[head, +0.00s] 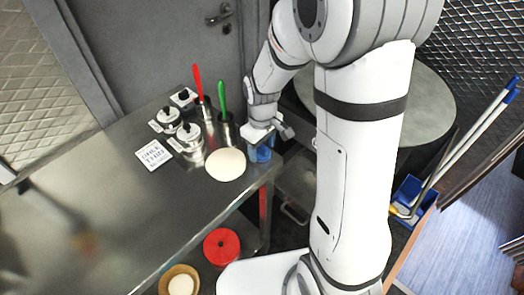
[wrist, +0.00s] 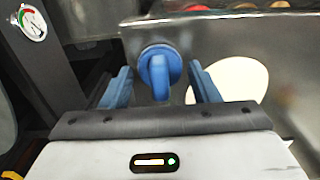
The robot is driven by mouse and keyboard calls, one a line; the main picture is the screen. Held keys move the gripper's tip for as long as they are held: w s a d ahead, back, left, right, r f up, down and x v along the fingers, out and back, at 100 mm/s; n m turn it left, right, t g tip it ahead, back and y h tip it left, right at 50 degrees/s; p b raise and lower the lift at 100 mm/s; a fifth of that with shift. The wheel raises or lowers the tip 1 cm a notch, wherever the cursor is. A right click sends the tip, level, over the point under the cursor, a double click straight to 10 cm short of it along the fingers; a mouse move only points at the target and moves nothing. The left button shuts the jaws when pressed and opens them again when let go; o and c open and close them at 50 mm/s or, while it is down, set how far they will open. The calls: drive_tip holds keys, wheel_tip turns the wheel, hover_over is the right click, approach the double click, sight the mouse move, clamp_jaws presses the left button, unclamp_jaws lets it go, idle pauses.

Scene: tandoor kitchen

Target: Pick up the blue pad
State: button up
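The blue pad (wrist: 158,68) is round with an upright grip and shows in the middle of the wrist view, at the edge of the steel counter. My gripper (wrist: 160,76) is open, with one blue finger on each side of the pad's grip and a visible gap on both sides. In the head view my gripper (head: 261,150) points down at the counter's right end, beside a pale dough disc (head: 225,165). Blue shows there below the wrist, but I cannot tell pad from fingers.
The steel counter (head: 85,215) carries lidded jars (head: 188,135), a steel pot with a green-handled tool (head: 222,97), a red-handled tool (head: 198,82) and a white sign (head: 154,155). A round table (head: 428,90) stands at right. A red pot (head: 222,246) sits below.

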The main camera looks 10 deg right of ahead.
sight(262, 145)
drive_tip(key=c, duration=0.8)
drive_tip(key=shift+r, duration=0.1)
wheel_tip(262, 145, up, 10)
drive_tip(key=shift+f, duration=0.1)
drive_tip(key=o, duration=0.5)
drive_tip(key=shift+c, duration=0.2)
drive_tip(key=c, duration=0.3)
